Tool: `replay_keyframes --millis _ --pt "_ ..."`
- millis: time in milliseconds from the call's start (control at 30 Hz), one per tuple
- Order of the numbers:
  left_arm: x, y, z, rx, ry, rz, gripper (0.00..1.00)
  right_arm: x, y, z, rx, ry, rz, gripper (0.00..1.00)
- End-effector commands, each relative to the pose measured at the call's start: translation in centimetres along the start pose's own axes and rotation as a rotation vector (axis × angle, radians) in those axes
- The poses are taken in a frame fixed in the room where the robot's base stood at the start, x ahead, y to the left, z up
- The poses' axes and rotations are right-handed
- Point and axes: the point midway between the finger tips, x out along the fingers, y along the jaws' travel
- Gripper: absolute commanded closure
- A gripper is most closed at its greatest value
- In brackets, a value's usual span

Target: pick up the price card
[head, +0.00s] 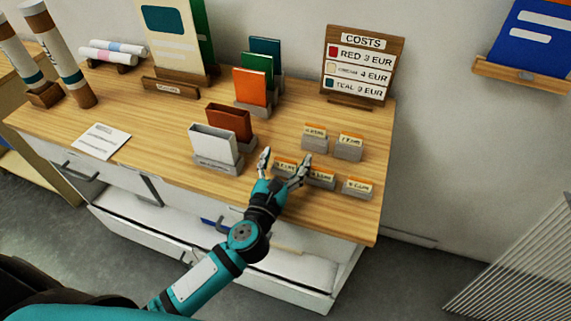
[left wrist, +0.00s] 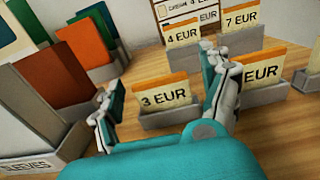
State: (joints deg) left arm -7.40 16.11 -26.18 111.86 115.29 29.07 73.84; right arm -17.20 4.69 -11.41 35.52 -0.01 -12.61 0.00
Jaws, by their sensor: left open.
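Several orange-topped price cards stand in small grey holders at the right of the wooden counter. The 3 EUR price card (left wrist: 165,95) stands upright in its grey holder (left wrist: 168,120), between and beyond the fingers of my open left gripper (left wrist: 165,95). In the head view my left gripper (head: 284,168) is at this card (head: 284,162), partly covering its holder. Other cards read 4 EUR (left wrist: 181,34), 7 EUR (left wrist: 240,18) and one ending in EUR (left wrist: 264,70), partly behind my right-hand finger. My right gripper is not in view.
A grey sleeves holder (head: 213,145) and a brown one (head: 230,122) stand left of the gripper. A COSTS board (head: 361,64) stands at the back. A white sheet (head: 101,141) lies on the counter (head: 150,165), which has bare wood at the front.

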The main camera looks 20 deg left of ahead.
Motion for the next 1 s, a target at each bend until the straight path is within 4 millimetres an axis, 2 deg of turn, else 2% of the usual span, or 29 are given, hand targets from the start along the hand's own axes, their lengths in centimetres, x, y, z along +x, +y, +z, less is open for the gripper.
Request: replay_keyframes --millis 67,367,767,1000 --pt "0.0 0.0 0.0 0.000 0.000 0.000 0.23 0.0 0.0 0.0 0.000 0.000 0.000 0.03" --pt "0.0 0.0 0.0 0.000 0.000 0.001 0.62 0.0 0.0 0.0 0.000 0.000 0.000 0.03" --pt "0.0 0.0 0.5 0.000 -0.001 0.001 0.62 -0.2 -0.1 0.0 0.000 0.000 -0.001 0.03" --pt "0.0 0.0 3.2 -0.002 -0.005 0.000 0.62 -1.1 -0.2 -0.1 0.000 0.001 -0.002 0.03"
